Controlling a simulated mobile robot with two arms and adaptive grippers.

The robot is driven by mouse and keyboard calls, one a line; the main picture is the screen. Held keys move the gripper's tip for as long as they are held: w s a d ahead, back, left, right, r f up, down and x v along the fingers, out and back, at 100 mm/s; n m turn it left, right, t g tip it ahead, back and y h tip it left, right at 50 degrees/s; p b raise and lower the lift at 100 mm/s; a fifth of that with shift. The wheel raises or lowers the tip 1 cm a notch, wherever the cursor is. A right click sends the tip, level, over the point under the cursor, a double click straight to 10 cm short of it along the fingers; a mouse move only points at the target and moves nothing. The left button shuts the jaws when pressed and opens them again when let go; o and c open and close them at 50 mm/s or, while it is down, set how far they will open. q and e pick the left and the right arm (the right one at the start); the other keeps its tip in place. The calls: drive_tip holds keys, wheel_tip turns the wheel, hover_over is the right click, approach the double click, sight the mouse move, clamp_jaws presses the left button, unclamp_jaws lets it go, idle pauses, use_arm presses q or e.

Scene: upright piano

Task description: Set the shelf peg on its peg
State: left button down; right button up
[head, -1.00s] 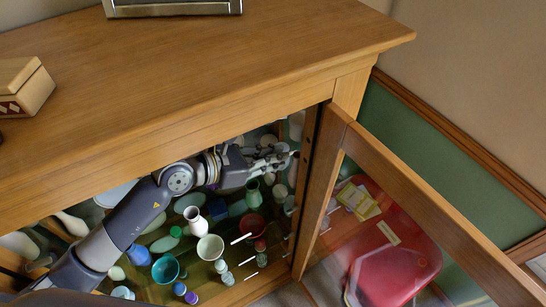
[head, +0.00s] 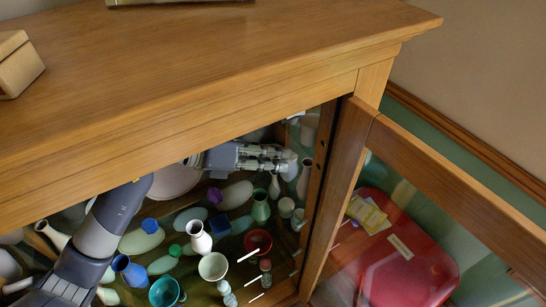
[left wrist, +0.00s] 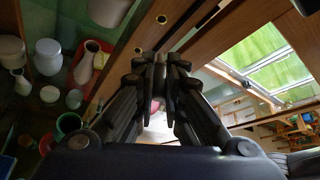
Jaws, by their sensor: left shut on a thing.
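My left gripper (head: 292,161) reaches into the wooden cabinet near the inner face of its right side panel (head: 318,165). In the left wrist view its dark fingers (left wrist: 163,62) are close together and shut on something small. The shelf peg itself cannot be made out between the fingertips. My right gripper is not in view.
Vases, cups and bottles crowd the cabinet floor below my arm, including a green vase (head: 260,207), a white vase (head: 199,238) and a red bowl (head: 258,241). The glass door (head: 450,205) stands open at the right. The cabinet top (head: 200,60) overhangs my arm.

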use_arm(q)
drive_tip(key=w+d, duration=0.1)
drive_tip(key=d, duration=0.1)
drive_tip(key=w+d, duration=0.2)
drive_tip(key=shift+w+d, duration=0.2)
drive_tip(key=shift+d, duration=0.1)
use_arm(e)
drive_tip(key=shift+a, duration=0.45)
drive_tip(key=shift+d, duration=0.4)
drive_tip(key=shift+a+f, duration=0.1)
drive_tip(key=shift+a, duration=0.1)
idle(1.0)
use_arm(q)
drive_tip(key=shift+w+d, duration=0.55)
drive_tip(key=shift+d, duration=0.2)
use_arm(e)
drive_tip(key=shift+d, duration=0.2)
use_arm(q)
drive_tip(key=shift+w+d, duration=0.1)
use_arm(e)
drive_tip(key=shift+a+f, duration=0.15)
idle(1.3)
use_arm(q)
drive_tip(key=shift+w+d, duration=0.2)
drive_tip(key=shift+d, duration=0.15)
idle(0.3)
